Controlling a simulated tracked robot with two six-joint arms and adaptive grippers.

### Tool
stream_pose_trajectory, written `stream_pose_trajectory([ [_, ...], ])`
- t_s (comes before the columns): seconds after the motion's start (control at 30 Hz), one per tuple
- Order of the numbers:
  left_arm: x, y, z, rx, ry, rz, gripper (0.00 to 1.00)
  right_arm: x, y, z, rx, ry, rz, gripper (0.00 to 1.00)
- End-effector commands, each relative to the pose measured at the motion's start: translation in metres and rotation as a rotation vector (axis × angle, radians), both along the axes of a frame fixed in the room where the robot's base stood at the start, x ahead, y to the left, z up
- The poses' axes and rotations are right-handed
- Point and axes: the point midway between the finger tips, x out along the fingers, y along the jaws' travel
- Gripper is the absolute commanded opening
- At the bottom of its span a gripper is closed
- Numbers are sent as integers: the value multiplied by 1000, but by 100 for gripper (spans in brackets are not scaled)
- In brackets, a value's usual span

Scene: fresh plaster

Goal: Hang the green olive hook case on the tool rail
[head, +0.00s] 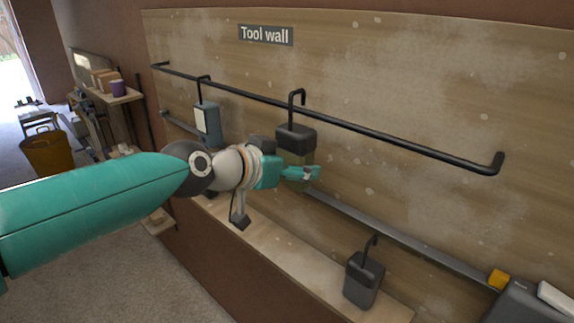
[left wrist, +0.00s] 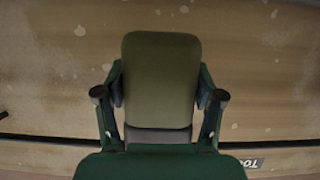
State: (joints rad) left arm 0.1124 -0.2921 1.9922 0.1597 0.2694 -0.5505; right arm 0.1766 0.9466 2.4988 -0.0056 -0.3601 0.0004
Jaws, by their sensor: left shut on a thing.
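The olive case (head: 296,158) has a dark top and a black hook, and is upright in front of the tool wall. My left gripper (head: 305,173) is shut on its body. In the left wrist view, the olive body (left wrist: 160,75) sits between the two fingers of my left gripper (left wrist: 161,95). The black tool rail (head: 400,141) slopes down to the right across the wall. In the head view the hook's bend shows a little above the rail's line. I cannot tell whether the hook is over the rail or in front of it. My right gripper is not in view.
A blue-grey case (head: 207,120) hangs on the rail to the left. A dark hook case (head: 364,281) stands on the wooden ledge (head: 300,275) below. A grey bar (head: 400,238) runs under the rail. The rail is free to the right of the olive case.

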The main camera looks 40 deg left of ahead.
Motion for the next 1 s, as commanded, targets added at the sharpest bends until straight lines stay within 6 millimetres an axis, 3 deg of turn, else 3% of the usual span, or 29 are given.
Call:
stream_pose_trajectory([
  [0.27, 23, -2, 2, 0, 0, -1, 25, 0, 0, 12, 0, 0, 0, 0],
  [0.3, 22, -2, -7, -1, -2, -1, 25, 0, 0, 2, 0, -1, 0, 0],
  [0.5, 22, -2, -19, -1, -2, -1, 25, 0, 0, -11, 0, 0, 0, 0],
  [1.0, 22, -2, -23, 0, -2, 0, 25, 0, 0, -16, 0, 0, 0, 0],
])
